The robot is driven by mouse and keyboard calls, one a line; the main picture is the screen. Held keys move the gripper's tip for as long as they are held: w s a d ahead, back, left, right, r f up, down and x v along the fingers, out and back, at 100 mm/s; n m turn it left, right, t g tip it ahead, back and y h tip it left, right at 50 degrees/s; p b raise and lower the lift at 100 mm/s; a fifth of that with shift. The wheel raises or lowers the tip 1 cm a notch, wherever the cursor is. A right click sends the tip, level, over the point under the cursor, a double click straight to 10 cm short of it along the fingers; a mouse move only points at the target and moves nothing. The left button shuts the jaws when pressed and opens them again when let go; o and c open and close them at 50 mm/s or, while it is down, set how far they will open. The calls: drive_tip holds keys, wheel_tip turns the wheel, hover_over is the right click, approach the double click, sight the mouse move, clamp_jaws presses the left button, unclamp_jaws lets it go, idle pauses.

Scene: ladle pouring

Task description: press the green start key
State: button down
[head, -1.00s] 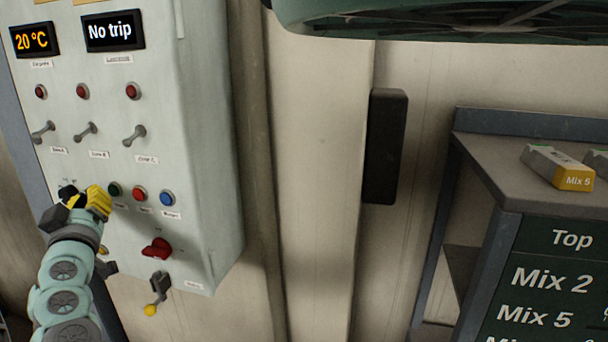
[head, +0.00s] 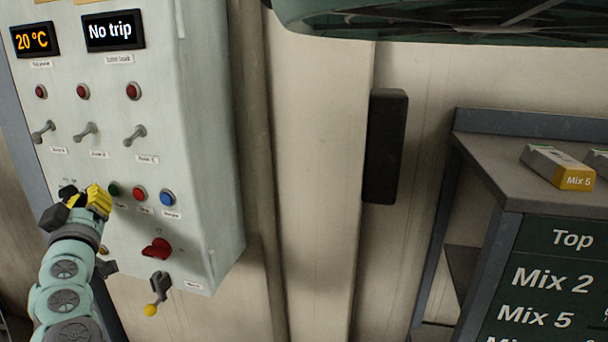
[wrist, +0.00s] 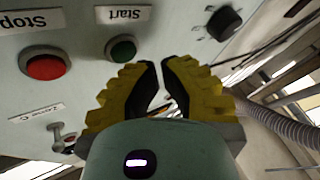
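The green start key (head: 114,189) is a round button on the pale control cabinet, left of the red stop key (head: 139,194). In the wrist view the green key (wrist: 121,48) sits beside an upside-down "Start" label (wrist: 124,14). My gripper (head: 100,199) has yellow ribbed fingers and is just left of the green key in the head view. In the wrist view my gripper (wrist: 159,66) has its fingertips almost together with nothing between them. The tips are to the right of the green key there; I cannot tell their distance from the panel.
A blue button (head: 167,198) is right of the red one. A red rotary switch (head: 157,249) and a yellow-tipped lever (head: 154,303) are below. A black knob (wrist: 224,23) is close to the fingers in the wrist view. Toggle levers (head: 86,132) stick out above.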

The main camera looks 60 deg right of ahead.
drive_tip(key=shift+d, duration=0.45)
drive_tip(key=shift+w+d, duration=0.15)
drive_tip(key=shift+d, duration=0.2)
idle(0.4)
idle(0.4)
drive_tip(key=shift+s+a+b, duration=0.25)
drive_tip(key=shift+a+b, duration=0.3)
drive_tip(key=shift+a, duration=0.35)
drive_tip(key=shift+s+a+b, duration=0.3)
drive_tip(key=shift+a+b, duration=0.05)
drive_tip(key=shift+a, duration=0.45)
drive_tip(key=shift+s+a+b, duration=0.25)
drive_tip(key=shift+a+b, duration=0.1)
drive_tip(key=shift+a, duration=0.4)
drive_tip(key=shift+s+a+b, duration=0.3)
drive_tip(key=shift+a+b, duration=0.05)
drive_tip(key=shift+a, duration=0.45)
